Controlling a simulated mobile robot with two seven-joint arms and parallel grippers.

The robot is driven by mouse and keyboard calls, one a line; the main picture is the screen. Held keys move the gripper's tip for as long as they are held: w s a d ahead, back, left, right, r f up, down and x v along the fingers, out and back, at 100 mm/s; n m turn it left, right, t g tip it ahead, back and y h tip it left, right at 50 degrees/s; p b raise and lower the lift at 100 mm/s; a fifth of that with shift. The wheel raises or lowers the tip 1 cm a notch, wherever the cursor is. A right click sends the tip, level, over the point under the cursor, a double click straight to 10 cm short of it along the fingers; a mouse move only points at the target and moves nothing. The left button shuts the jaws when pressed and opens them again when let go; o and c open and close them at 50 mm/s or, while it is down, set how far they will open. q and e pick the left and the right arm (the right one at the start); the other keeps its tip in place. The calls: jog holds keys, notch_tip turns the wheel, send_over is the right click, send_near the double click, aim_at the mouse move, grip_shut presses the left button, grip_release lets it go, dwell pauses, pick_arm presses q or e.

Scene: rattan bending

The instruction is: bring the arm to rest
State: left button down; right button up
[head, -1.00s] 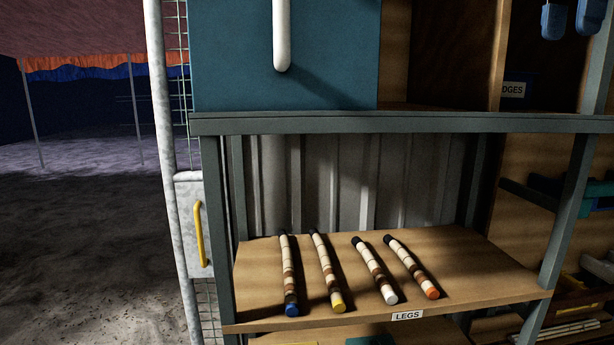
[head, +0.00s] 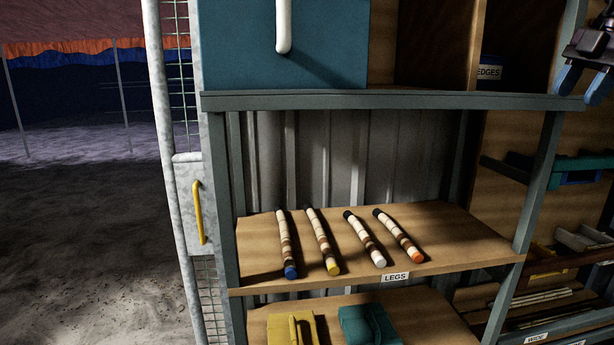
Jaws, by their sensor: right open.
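My right gripper (head: 583,84) shows at the upper right edge of the head view, its two blue fingertips apart with nothing between them. It hangs in front of the right shelf post, well away from the rods. Several banded rods lie side by side on the wooden shelf (head: 450,240) labelled LEGS: one with a blue end (head: 286,245), one with a yellow end (head: 322,241), one with a white end (head: 364,238) and one with an orange end (head: 398,234). My left gripper is not in view.
A teal cabinet door (head: 235,50) with a white handle is above. A lower shelf holds a yellow case (head: 283,330) and a teal case (head: 368,326). Trays and strips (head: 545,295) are at the right. A post and mesh gate with a yellow handle (head: 198,212) stand left; open ground lies beyond.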

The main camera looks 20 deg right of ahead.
jog(key=s+d+f+m+t+y, duration=0.1)
jog(key=s+d+f+t, duration=0.15)
jog(key=f, duration=0.95)
jog(key=s+d+f+m+t+y, duration=0.1)
jog(key=d+f+t+y, duration=0.15)
jog(key=f, duration=0.85)
jog(key=s+d+f+t+y, duration=0.1)
jog(key=s+d+f+t, duration=0.15)
jog(key=f, duration=0.95)
jog(key=s+a+f+m+t+h+b, duration=0.1)
jog(key=s+a+f+m+t, duration=0.1)
jog(key=f, duration=0.5)
jog(key=s+a+f+m+t+h, duration=0.1)
jog(key=f+m+t, duration=0.1)
jog(key=f, duration=0.4)
jog(key=s+a+f+m+h+b, duration=0.1)
jog(key=s+a+f+m+h, duration=0.25)
jog(key=a+f, duration=0.5)
jog(key=s+a+f+m+h, duration=0.2)
jog(key=a+f+m, duration=0.2)
jog(key=a+f, duration=0.45)
jog(key=a+f+m+g, duration=0.1)
jog(key=a+f, duration=0.1)
jog(key=a, duration=0.7)
jog(key=s+a+f+m+g, duration=0.1)
jog(key=a+f+m, duration=0.1)
jog(key=a, duration=0.8)
jog(key=shift+f+h+b, duration=0.25)
jog(key=shift+h+b, duration=0.05)
